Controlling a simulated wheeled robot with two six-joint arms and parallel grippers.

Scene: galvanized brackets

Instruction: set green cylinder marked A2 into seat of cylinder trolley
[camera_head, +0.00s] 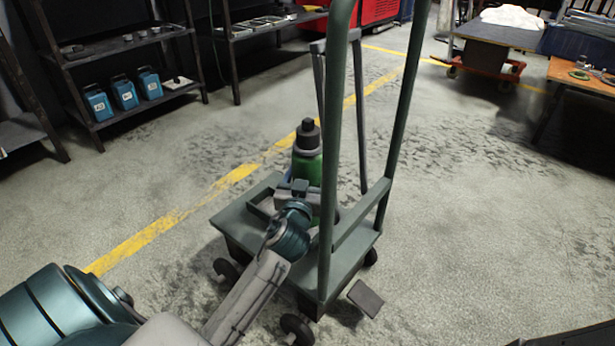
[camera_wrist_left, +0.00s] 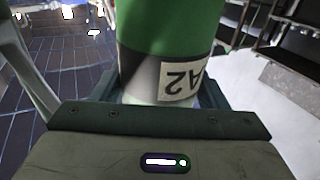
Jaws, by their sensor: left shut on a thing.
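The green cylinder (camera_head: 307,168) has a black cap and stands roughly upright over the bed of the cylinder trolley (camera_head: 345,262). In the left wrist view the cylinder (camera_wrist_left: 165,30) shows a dark band and a white label reading A2. My left gripper (camera_head: 300,188) is shut on the cylinder. The cylinder's foot is partly hidden behind my left arm and the trolley frame, so I cannot tell whether it touches the bed. A raised rectangular frame on the bed shows left of the cylinder. My right gripper is out of view.
The trolley's tall green handle posts (camera_head: 335,130) rise close to the right of the cylinder. A shelf (camera_head: 120,60) with several blue boxes (camera_head: 124,92) stands at the back left. An orange table (camera_head: 585,78) is at the right. The floor around the trolley is clear.

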